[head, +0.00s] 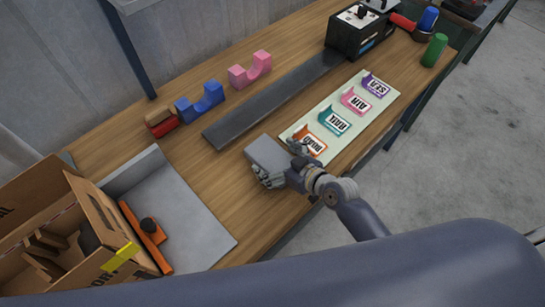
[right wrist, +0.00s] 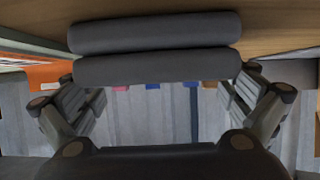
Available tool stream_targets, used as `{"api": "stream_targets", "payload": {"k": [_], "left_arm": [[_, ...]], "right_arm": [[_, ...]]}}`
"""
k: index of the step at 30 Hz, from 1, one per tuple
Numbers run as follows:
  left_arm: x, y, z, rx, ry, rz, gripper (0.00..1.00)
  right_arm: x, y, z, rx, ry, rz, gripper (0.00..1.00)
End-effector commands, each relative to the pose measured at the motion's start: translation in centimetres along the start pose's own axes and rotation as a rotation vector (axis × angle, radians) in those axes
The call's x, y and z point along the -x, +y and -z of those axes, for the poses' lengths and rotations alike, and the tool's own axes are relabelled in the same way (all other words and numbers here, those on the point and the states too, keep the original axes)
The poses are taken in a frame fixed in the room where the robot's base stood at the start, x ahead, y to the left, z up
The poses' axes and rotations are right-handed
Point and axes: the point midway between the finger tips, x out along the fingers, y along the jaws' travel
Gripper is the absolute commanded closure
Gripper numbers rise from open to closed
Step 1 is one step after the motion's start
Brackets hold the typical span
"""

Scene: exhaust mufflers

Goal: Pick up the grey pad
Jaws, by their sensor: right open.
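The grey pad (head: 267,152) lies on the wooden workbench (head: 240,197), just left of the sign mat. My right gripper (head: 279,168) is low over the bench at the pad's near side, with its fingers spread. In the right wrist view the pad (right wrist: 155,68) shows as two dark grey rounded bands across the space between the open fingers (right wrist: 160,90). I cannot tell whether the fingers touch it. My left gripper is not in view.
A pale mat (head: 333,112) with several coloured sign holders lies close to the gripper. Behind are a long dark grey bar (head: 270,100) and blue (head: 200,103) and pink (head: 250,70) cradles. Left are a grey tray (head: 205,225) and cardboard box (head: 95,215).

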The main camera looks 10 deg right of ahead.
Motion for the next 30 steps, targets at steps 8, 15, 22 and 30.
{"api": "stream_targets", "payload": {"k": [8,15,22,30], "left_arm": [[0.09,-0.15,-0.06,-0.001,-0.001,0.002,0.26],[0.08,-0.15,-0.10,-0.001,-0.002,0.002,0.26],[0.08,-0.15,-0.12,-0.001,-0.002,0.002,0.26],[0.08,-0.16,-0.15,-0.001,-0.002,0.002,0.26]], "right_arm": [[-1.12,-0.01,-0.08,0.001,-0.001,0.000,0.02],[-1.09,-0.01,-0.10,0.001,-0.001,0.000,0.25],[-1.07,0.01,-0.10,0.001,-0.001,0.000,0.38],[-1.02,0.01,0.02,0.001,-0.001,0.000,0.38]]}}
